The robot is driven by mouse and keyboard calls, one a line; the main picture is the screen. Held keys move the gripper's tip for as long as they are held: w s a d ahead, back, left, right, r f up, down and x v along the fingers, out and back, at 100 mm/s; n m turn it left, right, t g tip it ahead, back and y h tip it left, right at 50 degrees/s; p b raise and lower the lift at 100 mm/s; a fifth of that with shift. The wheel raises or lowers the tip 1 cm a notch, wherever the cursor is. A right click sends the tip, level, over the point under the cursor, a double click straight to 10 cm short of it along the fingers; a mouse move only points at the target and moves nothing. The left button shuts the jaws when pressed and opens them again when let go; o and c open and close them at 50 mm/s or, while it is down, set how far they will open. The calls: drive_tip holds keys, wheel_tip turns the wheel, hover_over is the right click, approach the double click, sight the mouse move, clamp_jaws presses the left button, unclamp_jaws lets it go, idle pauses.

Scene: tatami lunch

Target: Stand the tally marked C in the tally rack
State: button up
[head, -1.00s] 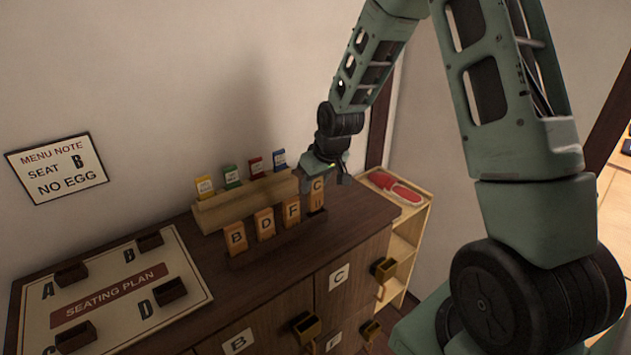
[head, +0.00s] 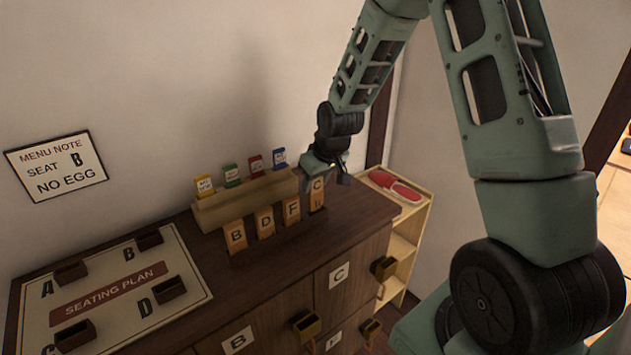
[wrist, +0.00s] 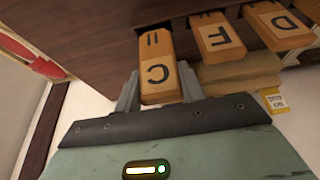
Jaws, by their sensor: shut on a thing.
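The tally marked C (head: 317,196) is an orange-brown wooden plate with a black letter and two short bars below it. It stands upright at the right end of the dark tally rack (head: 281,241), in line with the other tallies. My gripper (head: 324,180) is shut on its upper part from above. In the wrist view the tally C (wrist: 160,78) sits between the two grey fingers of my gripper (wrist: 158,92). Its lower end is at the rack; I cannot tell how deep it sits in its slot.
Tallies B (head: 236,235), D (head: 264,222) and F (head: 292,209) stand to the left. Behind is a wooden holder (head: 240,206) with coloured cards. A seating plan board (head: 110,288) lies left. A shelf with a red item (head: 382,178) is right.

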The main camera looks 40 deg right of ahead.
sight(317, 188)
drive_tip(key=shift+f, duration=0.15)
drive_tip(key=shift+f+b, duration=0.45)
drive_tip(key=shift+f, duration=0.05)
drive_tip(key=shift+f, duration=0.2)
idle(0.6)
drive_tip(key=shift+f+b, duration=0.45)
drive_tip(key=shift+f, duration=0.15)
drive_tip(key=shift+f, duration=0.1)
